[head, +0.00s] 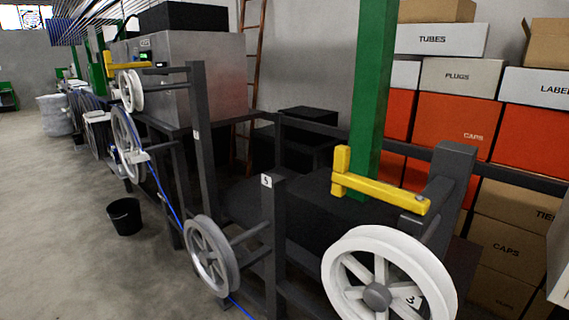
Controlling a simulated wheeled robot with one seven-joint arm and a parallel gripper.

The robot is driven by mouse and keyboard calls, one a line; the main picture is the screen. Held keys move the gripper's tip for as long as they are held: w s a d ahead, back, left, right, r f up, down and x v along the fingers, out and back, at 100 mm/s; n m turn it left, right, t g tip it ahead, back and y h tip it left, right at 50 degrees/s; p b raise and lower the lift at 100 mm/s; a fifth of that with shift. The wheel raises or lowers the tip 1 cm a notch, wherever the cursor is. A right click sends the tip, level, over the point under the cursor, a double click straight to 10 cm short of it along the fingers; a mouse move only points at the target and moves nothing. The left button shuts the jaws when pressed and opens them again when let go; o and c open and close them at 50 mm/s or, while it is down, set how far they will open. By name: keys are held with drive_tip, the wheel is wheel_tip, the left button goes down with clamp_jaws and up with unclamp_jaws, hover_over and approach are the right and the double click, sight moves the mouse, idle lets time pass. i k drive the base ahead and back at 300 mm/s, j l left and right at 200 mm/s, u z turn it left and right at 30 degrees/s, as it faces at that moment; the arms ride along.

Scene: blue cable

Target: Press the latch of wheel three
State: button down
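Wheel three (350,250) is a white spoked wheel at the lower right in the head view, with a "3" on one spoke and its lower edge cut off by the frame. Above it, a yellow latch bar (385,191) runs from a short upright yellow end on the left to a dark grey post (452,180) on the right. The bar lies nearly level, sloping slightly down to the right in the picture, apart from the wheel's rim. My gripper is not in view.
A black bucket (125,216) stands on the floor. A green column (374,90) rises behind the latch. Boxes (456,128) fill the right.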

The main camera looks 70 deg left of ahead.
sight(341, 179)
drive_tip(key=j+u, duration=0.2)
drive_tip(key=u, duration=0.25)
drive_tip(key=j+u, duration=0.25)
drive_tip(key=u, duration=0.25)
drive_tip(key=j+u, duration=0.25)
drive_tip(key=u, duration=0.2)
drive_tip(key=j, duration=0.4)
drive_tip(key=i+j, duration=0.15)
drive_tip(key=j, duration=0.25)
